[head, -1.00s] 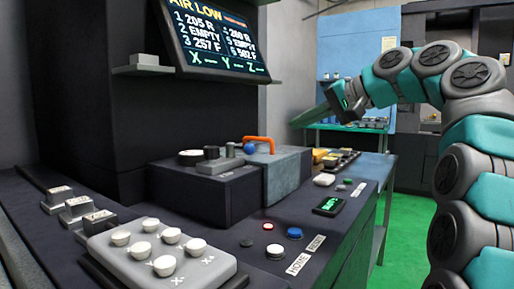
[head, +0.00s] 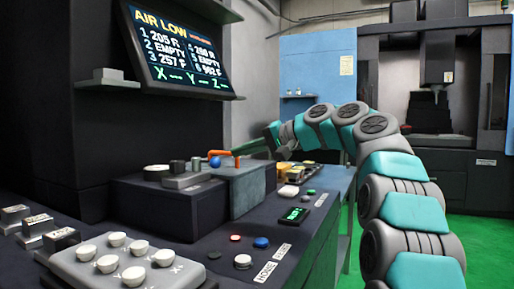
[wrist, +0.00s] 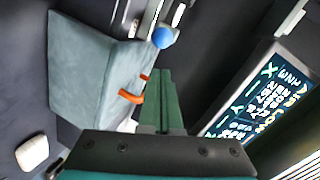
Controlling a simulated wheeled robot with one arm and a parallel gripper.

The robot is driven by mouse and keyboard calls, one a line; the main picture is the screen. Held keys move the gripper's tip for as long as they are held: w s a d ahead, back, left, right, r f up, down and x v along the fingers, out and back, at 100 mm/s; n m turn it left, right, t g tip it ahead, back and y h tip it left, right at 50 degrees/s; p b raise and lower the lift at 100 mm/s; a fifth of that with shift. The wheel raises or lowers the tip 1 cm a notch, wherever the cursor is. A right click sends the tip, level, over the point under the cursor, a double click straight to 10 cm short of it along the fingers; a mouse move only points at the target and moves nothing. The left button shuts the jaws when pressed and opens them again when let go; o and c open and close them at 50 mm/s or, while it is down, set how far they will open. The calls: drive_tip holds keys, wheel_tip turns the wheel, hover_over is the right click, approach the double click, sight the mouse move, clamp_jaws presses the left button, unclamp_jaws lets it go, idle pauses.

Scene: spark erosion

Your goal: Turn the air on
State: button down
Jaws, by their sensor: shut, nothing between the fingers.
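The screen (head: 178,55) reads "AIR LOW"; it also shows sideways in the wrist view (wrist: 262,103). An orange handle (head: 222,153) is at the top of a blue-grey block (head: 247,190) on the console, with a blue ball (head: 215,163) beside it. My gripper (head: 237,152) is shut and empty, its green fingers pointing left at the handle. In the wrist view the shut fingers (wrist: 160,74) are right beside the orange handle (wrist: 130,97), with the blue ball (wrist: 163,38) beyond the tips. I cannot tell whether they touch the handle.
A grey keypad with white knobs (head: 92,268) is at the front left. Green floor (head: 474,228) is clear at the right.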

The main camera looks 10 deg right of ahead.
sight(218, 159)
drive_tip(key=shift+s+a+f, duration=0.2)
drive_tip(key=shift+a+f, duration=0.15)
drive_tip(key=shift+a, duration=0.3)
drive_tip(key=shift+s+a+f, duration=0.2)
drive_tip(key=shift+a+f, duration=0.15)
drive_tip(key=shift+a, duration=0.25)
drive_tip(key=shift+s+a+r+b, duration=0.1)
drive_tip(key=shift+s+a+b, duration=0.15)
drive_tip(key=shift+a+b, duration=0.1)
drive_tip(key=shift+s+a+f+m+t+h, duration=0.2)
drive_tip(key=shift+s+m+t+h, duration=0.15)
drive_tip(key=shift+m+t, duration=0.25)
